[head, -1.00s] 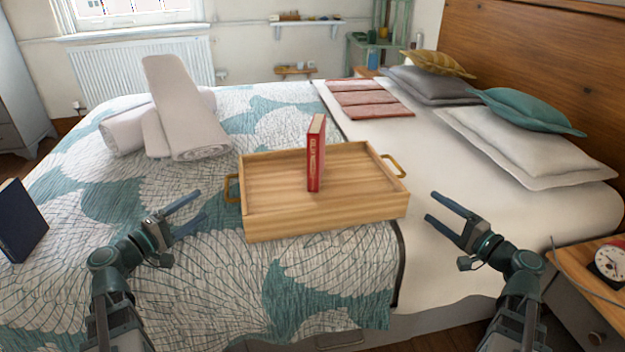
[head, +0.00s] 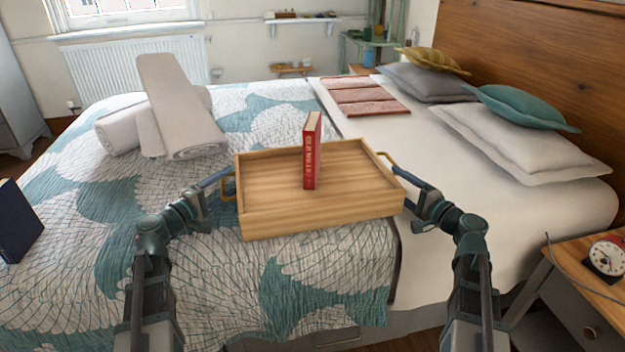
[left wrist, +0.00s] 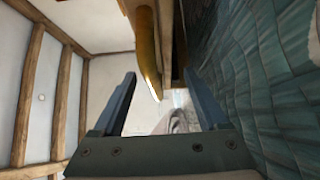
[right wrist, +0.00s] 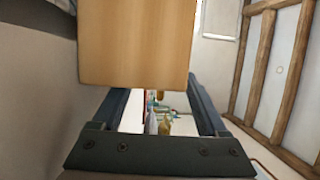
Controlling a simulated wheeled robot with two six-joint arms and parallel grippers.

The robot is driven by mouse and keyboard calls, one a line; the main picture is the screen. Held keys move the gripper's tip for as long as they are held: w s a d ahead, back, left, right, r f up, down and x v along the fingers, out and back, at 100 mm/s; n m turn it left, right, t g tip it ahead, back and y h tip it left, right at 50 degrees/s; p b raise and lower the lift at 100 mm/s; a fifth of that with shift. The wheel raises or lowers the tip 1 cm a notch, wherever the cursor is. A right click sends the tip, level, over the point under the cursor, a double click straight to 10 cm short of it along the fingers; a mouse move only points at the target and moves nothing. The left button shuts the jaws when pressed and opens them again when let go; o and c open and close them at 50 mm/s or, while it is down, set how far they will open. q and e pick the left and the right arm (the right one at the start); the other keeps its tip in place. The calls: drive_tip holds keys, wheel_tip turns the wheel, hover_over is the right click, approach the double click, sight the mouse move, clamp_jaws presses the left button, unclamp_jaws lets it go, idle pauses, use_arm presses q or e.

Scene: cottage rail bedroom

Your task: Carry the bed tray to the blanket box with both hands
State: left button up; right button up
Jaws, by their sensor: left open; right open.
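The wooden bed tray (head: 320,218) lies on the bed, with a red book (head: 312,160) standing upright in it. My left gripper (head: 222,182) is open at the tray's left end. In the left wrist view the brass left handle (left wrist: 147,50) reaches between the open fingers (left wrist: 160,78), not gripped. My right gripper (head: 404,178) is open at the tray's right end, close to the right handle (head: 386,158). In the right wrist view the tray wall (right wrist: 135,45) hides most of the space ahead of the open fingers (right wrist: 155,90). I cannot identify the blanket box.
Rolled white towels (head: 175,110) lie behind the tray to the left. A dark blue book (head: 18,222) stands at the left edge. Pillows (head: 520,145) and a folded pink cloth (head: 365,96) lie to the right. A clock (head: 605,257) sits on the nightstand (head: 575,275).

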use_arm(q)
drive_tip(key=shift+x, duration=1.05)
use_arm(e)
drive_tip(key=shift+x, duration=1.05)
use_arm(q)
clamp_jaws()
use_arm(e)
clamp_jaws()
